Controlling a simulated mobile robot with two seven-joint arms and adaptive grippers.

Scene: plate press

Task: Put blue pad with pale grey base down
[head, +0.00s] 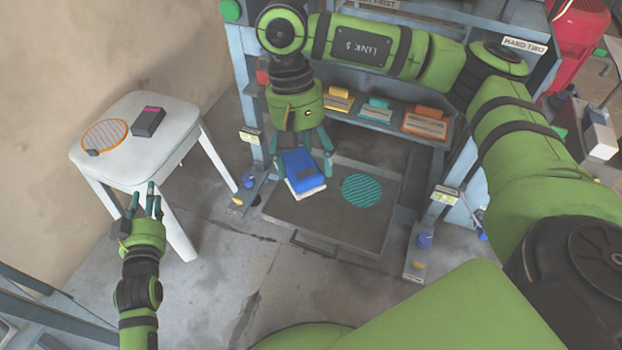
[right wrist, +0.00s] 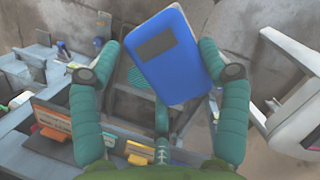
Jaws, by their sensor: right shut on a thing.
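The blue pad with pale grey base (head: 306,168) is between the fingers of my right gripper (head: 303,160), which is shut on it. In the head view it hangs over the left part of the dark press plate (head: 322,216), left of a teal hatched circle (head: 362,190). I cannot tell whether it touches the plate. In the right wrist view the blue pad (right wrist: 168,65) shows its blue face with a dark rectangle, tilted between the fingers. My left gripper (head: 146,203) is empty, its fingers apart, in front of the white stool.
The white stool (head: 165,135) on the left carries a dark box with a pink stripe (head: 148,121) and an orange hatched circle (head: 104,135). The press frame's posts (head: 440,205) flank the plate. Coloured blocks (head: 376,111) sit on a shelf behind it.

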